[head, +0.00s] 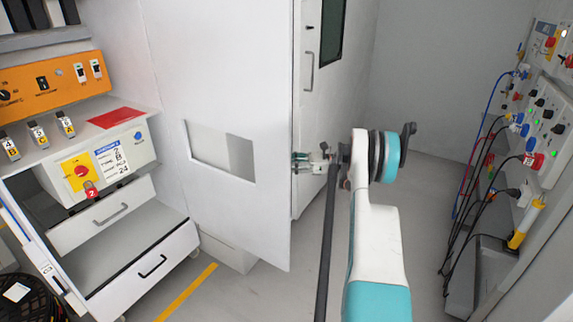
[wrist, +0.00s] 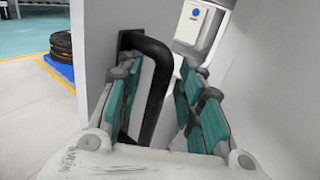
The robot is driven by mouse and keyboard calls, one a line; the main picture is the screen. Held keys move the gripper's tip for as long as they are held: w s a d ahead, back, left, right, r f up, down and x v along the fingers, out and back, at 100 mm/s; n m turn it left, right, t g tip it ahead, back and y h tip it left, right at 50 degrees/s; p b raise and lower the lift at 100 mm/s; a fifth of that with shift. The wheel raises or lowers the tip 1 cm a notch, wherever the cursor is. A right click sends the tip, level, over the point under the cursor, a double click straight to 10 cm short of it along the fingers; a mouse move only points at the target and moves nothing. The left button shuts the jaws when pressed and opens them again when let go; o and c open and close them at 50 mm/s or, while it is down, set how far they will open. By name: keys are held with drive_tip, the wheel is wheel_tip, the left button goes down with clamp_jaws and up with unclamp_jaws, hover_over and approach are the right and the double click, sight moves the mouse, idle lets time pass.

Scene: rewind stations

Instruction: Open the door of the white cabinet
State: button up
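The white cabinet (head: 222,85) fills the middle of the head view. A broad white panel with a rectangular recess faces me, and its right edge stands nearer than the narrow face with a dark window (head: 332,30) and a slim handle (head: 309,72). I cannot tell how far the door is open. My gripper (head: 312,163) is just right of the panel's edge. In the wrist view my gripper (wrist: 160,108) has its teal fingers apart, with a black bar handle (wrist: 160,75) between them. The handle is close to the left finger; a gap shows on the right. Contact is unclear.
A workbench with an orange panel (head: 60,82) and an open drawer (head: 145,270) stands at left. A wall of cables and switches (head: 545,120) is at right, with a yellow-handled tool (head: 527,222). Grey floor (head: 265,295) is free between them.

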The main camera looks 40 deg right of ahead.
drive_tip(key=shift+d, duration=0.1)
drive_tip(key=v, duration=1.2)
